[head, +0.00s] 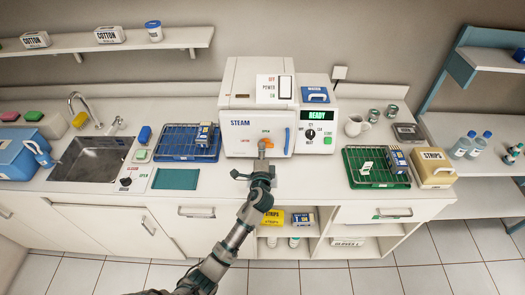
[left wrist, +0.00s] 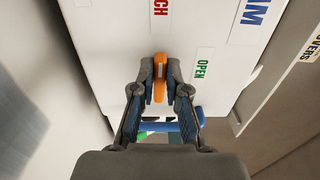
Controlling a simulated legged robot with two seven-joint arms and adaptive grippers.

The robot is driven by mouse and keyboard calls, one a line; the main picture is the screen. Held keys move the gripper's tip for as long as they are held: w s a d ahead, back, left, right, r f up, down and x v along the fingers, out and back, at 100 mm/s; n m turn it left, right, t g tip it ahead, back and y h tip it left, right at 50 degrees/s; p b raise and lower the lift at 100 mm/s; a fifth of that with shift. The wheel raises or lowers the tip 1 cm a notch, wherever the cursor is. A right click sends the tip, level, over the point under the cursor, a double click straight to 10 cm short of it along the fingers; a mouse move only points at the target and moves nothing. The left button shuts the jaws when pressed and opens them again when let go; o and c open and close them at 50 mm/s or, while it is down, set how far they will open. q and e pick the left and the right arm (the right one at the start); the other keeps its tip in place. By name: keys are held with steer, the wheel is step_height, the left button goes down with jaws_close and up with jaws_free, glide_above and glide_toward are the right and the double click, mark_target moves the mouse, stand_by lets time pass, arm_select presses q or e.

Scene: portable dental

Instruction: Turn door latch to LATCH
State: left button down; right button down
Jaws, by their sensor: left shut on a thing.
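The white steam sterilizer (head: 240,148) stands on the counter, with an orange latch handle (head: 267,143) on its front door. A green OPEN label is above the latch and a red LATCH label is to its left. In the left wrist view the orange handle (left wrist: 160,72) runs up and down between the fingertips, with the green OPEN label (left wrist: 201,69) to its right and the end of the red label (left wrist: 160,8) above. My left gripper (head: 263,164) is shut on the handle; its fingers partly hide it. My right gripper is not in view.
A blue door handle (head: 287,141) is right of the latch. A dial (head: 310,134) and green READY display (head: 317,115) are on the panel beside it. A blue rack (head: 181,143) stands left and a green rack (head: 366,178) right. The counter just in front is mostly clear.

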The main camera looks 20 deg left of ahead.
arm_select(q)
steer(key=shift+f, duration=0.2)
stand_by(0.4)
steer(key=c, duration=1.2)
jaws_free()
steer(key=shift+a, duration=0.1)
steer(key=v, duration=1.2)
